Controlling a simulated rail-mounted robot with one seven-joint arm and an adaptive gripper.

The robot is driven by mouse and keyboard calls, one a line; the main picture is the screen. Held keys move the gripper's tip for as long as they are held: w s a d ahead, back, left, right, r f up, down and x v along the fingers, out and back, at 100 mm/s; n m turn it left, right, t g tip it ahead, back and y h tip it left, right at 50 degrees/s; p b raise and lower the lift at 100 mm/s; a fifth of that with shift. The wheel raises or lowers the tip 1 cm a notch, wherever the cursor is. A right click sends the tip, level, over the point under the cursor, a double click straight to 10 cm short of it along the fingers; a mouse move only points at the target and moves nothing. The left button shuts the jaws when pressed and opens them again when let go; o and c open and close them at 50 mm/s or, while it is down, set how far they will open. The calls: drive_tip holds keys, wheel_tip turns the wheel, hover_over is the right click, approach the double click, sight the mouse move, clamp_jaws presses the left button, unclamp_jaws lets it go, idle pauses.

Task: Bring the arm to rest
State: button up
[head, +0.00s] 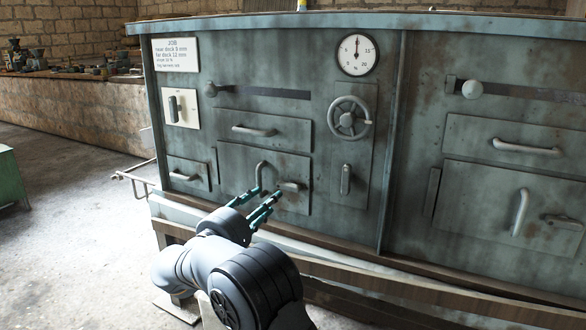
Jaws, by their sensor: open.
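My gripper (264,201) has dark fingers with teal parts and is open, with nothing seen between the fingers. It is in front of the lower door (295,168) of the grey-green machine cabinet (285,50). The fingertips overlap the door's upright handle (259,174) and its lever (290,186) in the picture. I cannot tell whether they touch. My arm reaches up from the bottom middle of the head view.
A handwheel (349,118), a gauge (357,54) and several drawer handles stand out from the cabinet front. A wooden rail (390,291) runs along its base. A side bar (134,178) juts out at left. Open concrete floor (65,240) lies to the left.

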sight(285, 185)
drive_tip(key=x, duration=0.9)
drive_tip(key=shift+w+d, duration=0.15)
drive_tip(key=shift+w, duration=0.15)
drive_tip(key=shift+s, duration=0.15)
drive_tip(key=v, duration=1.2)
drive_tip(key=x, duration=1.2)
drive_tip(key=shift+w+f, duration=0.2)
drive_tip(key=m, duration=0.1)
drive_tip(key=m+b, duration=0.1)
drive_tip(key=m, duration=0.1)
drive_tip(key=m+b, duration=0.1)
drive_tip(key=shift+s+d+r, duration=0.15)
drive_tip(key=shift+r, duration=0.1)
